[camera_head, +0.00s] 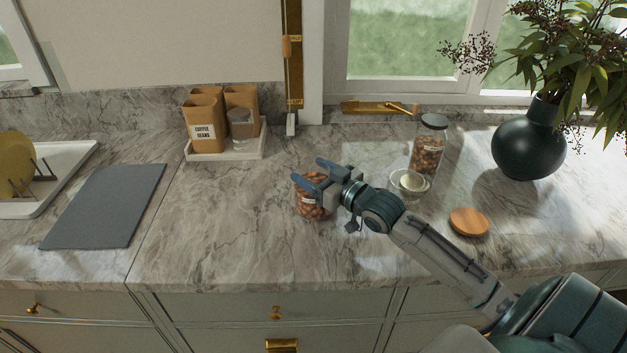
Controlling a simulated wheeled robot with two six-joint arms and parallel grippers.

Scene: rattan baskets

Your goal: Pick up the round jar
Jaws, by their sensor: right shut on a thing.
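A round glass jar (313,208) filled with brown nuts or beans stands in the middle of the marble counter, near its front half. My right gripper (308,174) reaches in from the right and is shut on the jar near its top. The fingers hide part of the jar's upper side. I cannot tell whether the jar's base touches the counter. My left gripper is not in view.
A taller lidded jar (428,147), a small glass bowl (409,182), a round wooden lid (468,222) and a dark vase (528,140) stand to the right. A tray (225,155) with canisters stands behind. A grey mat (105,205) and dish rack (45,178) are left.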

